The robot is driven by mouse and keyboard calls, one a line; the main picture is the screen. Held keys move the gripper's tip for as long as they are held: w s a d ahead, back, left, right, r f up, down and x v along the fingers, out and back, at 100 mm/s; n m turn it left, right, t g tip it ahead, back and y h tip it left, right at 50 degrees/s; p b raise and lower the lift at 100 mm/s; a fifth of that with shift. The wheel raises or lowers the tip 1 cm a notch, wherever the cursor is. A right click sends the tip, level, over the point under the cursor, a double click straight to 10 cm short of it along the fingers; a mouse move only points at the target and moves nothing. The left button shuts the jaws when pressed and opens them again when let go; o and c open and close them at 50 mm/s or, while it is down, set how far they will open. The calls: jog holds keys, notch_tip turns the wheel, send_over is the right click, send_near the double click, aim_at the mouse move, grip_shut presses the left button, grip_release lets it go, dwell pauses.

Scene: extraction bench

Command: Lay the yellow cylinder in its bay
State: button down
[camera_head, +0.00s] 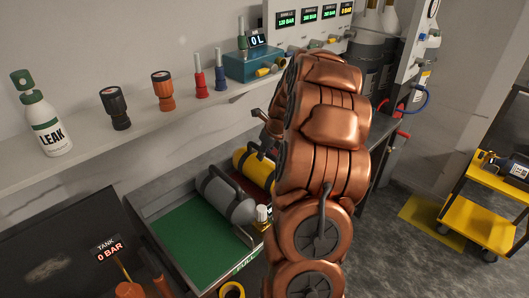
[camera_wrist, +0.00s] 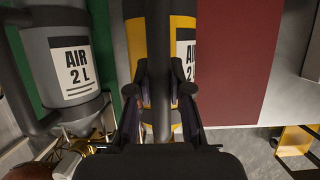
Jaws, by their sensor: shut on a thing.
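The yellow cylinder (camera_wrist: 183,40), with a white AIR label, lies below my gripper (camera_wrist: 160,92) in the wrist view. My gripper is shut on the dark bar-like handle (camera_wrist: 158,45) along the cylinder's top.
The grey AIR 2 L cylinder (camera_wrist: 72,60) lies close on the left. A shelf (camera_head: 160,131) behind carries a LEAK bottle (camera_head: 46,125), regulators and a teal box (camera_head: 252,65). A yellow cart (camera_head: 488,205) stands far right. The red area right of the cylinder looks clear.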

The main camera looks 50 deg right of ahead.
jog(key=shift+f, duration=0.3)
dwell(1.0)
jog(key=c, duration=1)
grip_release()
jog(key=shift+f, duration=0.15)
jog(key=v, duration=1.2)
